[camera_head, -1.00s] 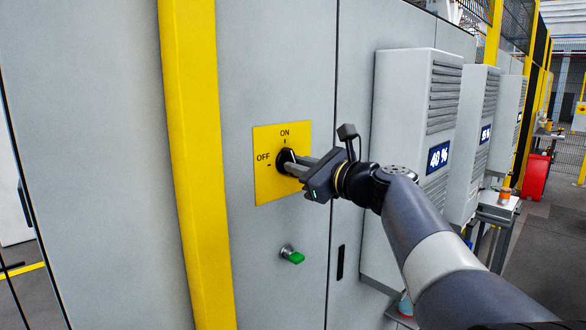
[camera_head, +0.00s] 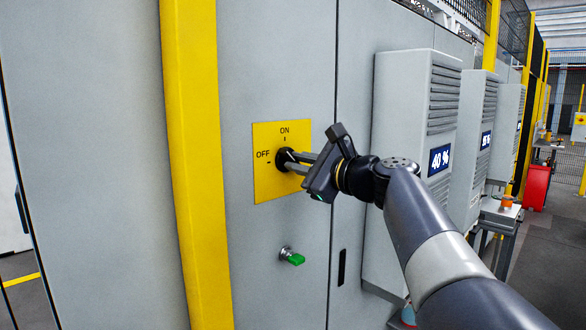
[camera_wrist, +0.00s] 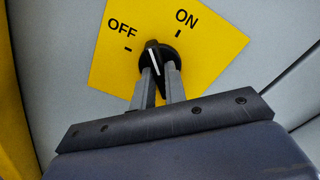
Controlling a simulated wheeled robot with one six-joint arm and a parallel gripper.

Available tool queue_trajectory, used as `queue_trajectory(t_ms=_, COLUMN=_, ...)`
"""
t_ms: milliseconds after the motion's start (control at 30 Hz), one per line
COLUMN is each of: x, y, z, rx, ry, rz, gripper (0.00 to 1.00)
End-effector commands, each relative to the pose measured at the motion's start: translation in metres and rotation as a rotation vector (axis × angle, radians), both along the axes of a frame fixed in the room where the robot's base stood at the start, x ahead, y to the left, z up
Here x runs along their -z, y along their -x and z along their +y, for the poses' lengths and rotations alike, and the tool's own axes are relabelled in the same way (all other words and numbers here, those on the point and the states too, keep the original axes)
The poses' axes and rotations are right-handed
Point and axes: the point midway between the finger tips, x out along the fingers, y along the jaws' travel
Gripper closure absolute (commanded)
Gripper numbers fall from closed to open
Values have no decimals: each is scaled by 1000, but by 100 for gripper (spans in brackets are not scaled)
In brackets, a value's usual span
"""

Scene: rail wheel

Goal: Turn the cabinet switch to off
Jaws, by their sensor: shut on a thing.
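The black rotary switch (camera_head: 282,157) sits on a yellow plate (camera_head: 267,186) on the grey cabinet door. The plate is marked ON at the top and OFF at the left. In the wrist view, the white line on the switch (camera_wrist: 153,61) points between the ON and OFF marks. My gripper (camera_head: 293,159) is shut on the switch, with one finger on each side of it; its two fingers also show in the wrist view (camera_wrist: 158,82). In the head view, the fingers hide part of the switch.
A yellow post (camera_head: 195,170) stands to the left. Grey vented units with displays, the nearest one (camera_head: 405,110), project from the cabinet on the right, close to my arm.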

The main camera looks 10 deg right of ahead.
Motion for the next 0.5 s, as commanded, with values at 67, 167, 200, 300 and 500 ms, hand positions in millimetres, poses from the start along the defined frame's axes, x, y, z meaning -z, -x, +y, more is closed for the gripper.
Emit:
queue_trajectory(t_ms=67, x=1, y=0, z=0, rx=-1, ry=15, rz=-9, gripper=100)
queue_trajectory(t_ms=167, x=0, y=0, z=0, rx=-1, ry=19, rz=-12, gripper=100)
queue_trajectory(t_ms=200, x=0, y=0, z=0, rx=-1, ry=19, rz=-12, gripper=100)
queue_trajectory(t_ms=300, x=0, y=0, z=0, rx=-1, ry=18, rz=-11, gripper=100)
queue_trajectory(t_ms=500, x=2, y=0, z=0, rx=-1, ry=54, rz=-37, gripper=100)
